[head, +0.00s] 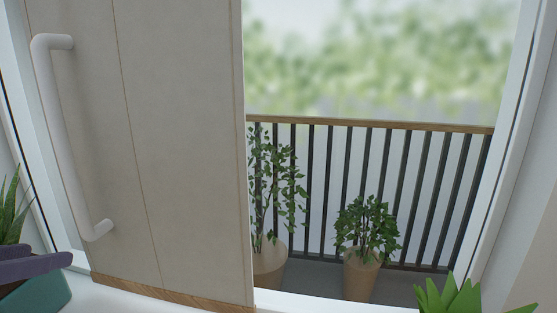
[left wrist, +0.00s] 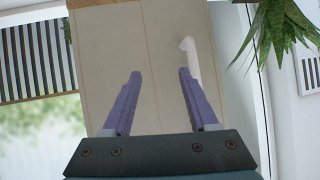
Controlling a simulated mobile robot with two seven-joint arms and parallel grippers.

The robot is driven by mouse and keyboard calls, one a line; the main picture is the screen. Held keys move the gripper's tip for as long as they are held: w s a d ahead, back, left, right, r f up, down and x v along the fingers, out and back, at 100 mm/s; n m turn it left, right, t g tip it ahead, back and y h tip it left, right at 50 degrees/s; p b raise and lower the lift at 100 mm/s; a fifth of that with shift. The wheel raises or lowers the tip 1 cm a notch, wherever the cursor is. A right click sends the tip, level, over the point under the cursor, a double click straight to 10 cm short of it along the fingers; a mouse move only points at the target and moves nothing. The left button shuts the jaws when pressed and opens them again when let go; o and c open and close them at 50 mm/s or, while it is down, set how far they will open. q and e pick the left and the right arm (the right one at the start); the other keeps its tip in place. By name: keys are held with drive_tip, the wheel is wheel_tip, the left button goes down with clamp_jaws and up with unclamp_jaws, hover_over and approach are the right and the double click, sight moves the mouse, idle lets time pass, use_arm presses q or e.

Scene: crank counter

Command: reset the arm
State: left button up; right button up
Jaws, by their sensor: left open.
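My left gripper (head: 58,264) shows at the lower left edge of the head view, partly cut off by the frame. In the left wrist view its two purple fingers (left wrist: 160,76) stand apart with nothing between them. Beyond them is a beige panel (left wrist: 125,40) with a white bar handle (left wrist: 193,62). In the head view the same panel (head: 185,150) is upright on the left, and its handle (head: 62,140) is above and near the gripper. The gripper appears apart from the handle. My right gripper is not in view.
A green plant (head: 12,210) stands by the gripper at the left edge. Another plant (head: 455,297) is at the bottom right. A white sill (head: 140,302) runs along the bottom. Past the opening are a balcony railing (head: 400,127) and two potted plants (head: 268,265) (head: 362,275).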

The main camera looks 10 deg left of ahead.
use_arm(q)
drive_tip(key=s+d+f+m+g+h, duration=0.1)
drive_tip(key=s+d+f+g, duration=0.3)
drive_tip(key=s+d, duration=0.4)
drive_tip(key=s+d+f+m+g+h, duration=0.1)
drive_tip(key=s+d+f+g, duration=0.4)
drive_tip(key=s, duration=0.4)
wheel_tip(320, 180, up, 35)
drive_tip(key=t+p, duration=0.1)
drive_tip(key=p, duration=3.3)
drive_tip(key=shift+s, duration=0.2)
drive_tip(key=shift+d, duration=0.1)
